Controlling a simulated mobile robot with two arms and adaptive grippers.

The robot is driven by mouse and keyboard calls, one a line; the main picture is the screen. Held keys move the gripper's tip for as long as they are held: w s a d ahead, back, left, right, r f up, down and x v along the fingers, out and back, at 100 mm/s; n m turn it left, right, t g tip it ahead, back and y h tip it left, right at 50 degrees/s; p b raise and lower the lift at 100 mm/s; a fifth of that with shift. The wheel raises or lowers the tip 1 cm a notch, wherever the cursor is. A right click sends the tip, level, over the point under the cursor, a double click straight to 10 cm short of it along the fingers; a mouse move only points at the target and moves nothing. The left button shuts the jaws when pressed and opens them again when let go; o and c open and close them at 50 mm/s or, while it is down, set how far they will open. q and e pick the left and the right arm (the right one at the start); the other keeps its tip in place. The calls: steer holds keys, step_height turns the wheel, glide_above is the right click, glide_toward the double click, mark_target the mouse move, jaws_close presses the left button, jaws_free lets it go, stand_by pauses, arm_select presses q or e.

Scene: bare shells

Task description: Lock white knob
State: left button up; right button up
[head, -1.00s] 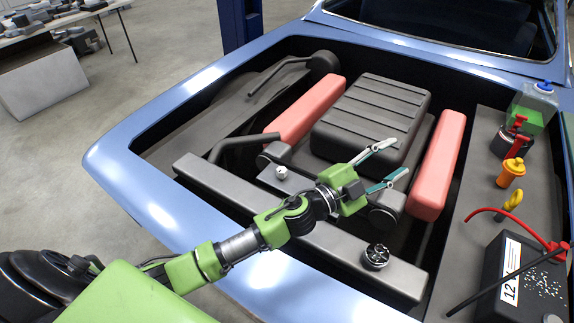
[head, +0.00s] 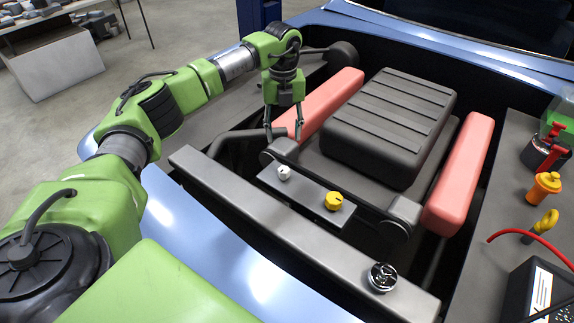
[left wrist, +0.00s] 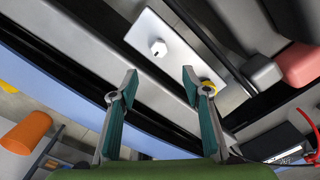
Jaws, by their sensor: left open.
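The small white knob (head: 283,173) stands on a light grey plate (head: 308,192) in the engine bay, left of a yellow knob (head: 334,201). My left gripper (head: 284,134) points down, open and empty, above and behind the white knob in the head view, apart from it. In the left wrist view the white knob (left wrist: 159,47) shows ahead, beyond the gap between the open fingertips (left wrist: 160,78). The yellow knob (left wrist: 208,86) is partly hidden behind the right finger there. My right gripper is not in view.
A grey crossbar (head: 250,205) with a black-and-chrome cap (head: 382,277) runs in front of the plate. Red covers (head: 460,175) flank the ribbed dark engine block (head: 390,120). The space above the plate is clear.

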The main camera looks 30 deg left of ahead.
mark_target(284, 169)
arm_select(q)
step_height(284, 169, down, 12)
steer(key=p, duration=0.3)
steer(key=shift+s+f, duration=0.15)
steer(key=shift+f, duration=0.6)
steer(key=c, duration=1.1)
